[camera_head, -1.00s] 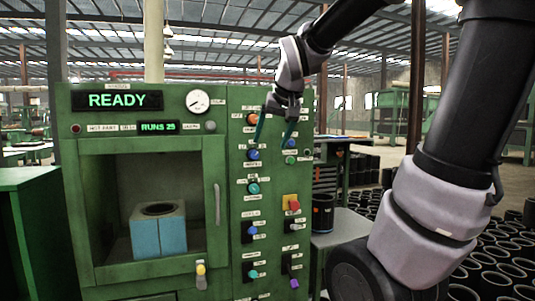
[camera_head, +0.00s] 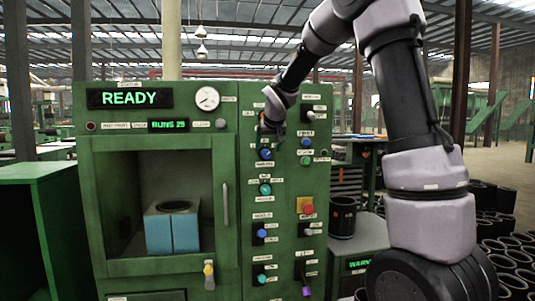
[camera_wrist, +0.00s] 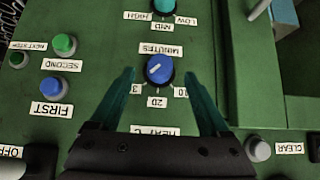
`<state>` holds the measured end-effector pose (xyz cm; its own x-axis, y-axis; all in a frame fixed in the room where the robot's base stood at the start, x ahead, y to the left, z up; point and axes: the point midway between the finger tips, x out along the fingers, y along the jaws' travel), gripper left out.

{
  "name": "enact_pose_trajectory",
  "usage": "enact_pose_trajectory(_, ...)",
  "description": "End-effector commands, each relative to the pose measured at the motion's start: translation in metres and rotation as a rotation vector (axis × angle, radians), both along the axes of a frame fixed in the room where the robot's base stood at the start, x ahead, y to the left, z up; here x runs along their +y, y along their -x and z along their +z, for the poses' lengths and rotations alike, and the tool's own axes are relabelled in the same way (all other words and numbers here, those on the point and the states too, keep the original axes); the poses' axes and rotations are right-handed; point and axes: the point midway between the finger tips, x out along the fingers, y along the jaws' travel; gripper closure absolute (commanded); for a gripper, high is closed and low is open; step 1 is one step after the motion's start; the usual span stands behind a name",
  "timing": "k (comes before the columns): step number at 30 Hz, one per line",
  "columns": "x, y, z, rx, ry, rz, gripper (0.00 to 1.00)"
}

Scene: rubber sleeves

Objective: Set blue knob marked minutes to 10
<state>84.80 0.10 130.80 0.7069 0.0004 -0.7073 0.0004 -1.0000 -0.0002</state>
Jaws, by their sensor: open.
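The blue knob (camera_wrist: 159,69) with the MINUTES label (camera_wrist: 161,50) is on the green panel, upside down in the wrist view. Its white pointer mark lies slanted; I cannot tell its exact reading. Number labels 3, 20 and 10 (camera_wrist: 180,92) sit around it. My gripper (camera_wrist: 160,74) is open, its teal fingers on either side of the knob in the picture; contact is not clear. In the head view the knob (camera_head: 265,154) is just below my gripper (camera_head: 268,131), whose fingers are largely hidden.
A teal LOW-MID-HIGH knob (camera_wrist: 164,5) is beside it. Blue FIRST (camera_wrist: 53,87) and green SECOND (camera_wrist: 64,45) buttons are to one side, a grey CLEAR button (camera_wrist: 258,149) to the other. A red button (camera_head: 307,209) and several knobs sit lower. The oven door handle (camera_head: 225,204) protrudes left.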

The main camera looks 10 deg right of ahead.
Motion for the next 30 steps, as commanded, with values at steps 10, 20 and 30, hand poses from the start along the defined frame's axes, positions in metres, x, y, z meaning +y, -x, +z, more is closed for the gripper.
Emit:
enact_pose_trajectory(10, -0.001, -0.027, -0.026, 0.000, 0.000, -0.001, 0.20)
enact_pose_trajectory(20, -0.001, -0.027, -0.027, -0.001, -0.001, -0.001, 0.40)
enact_pose_trajectory(30, 0.000, -0.027, -0.027, 0.000, 0.005, 0.001, 1.00)
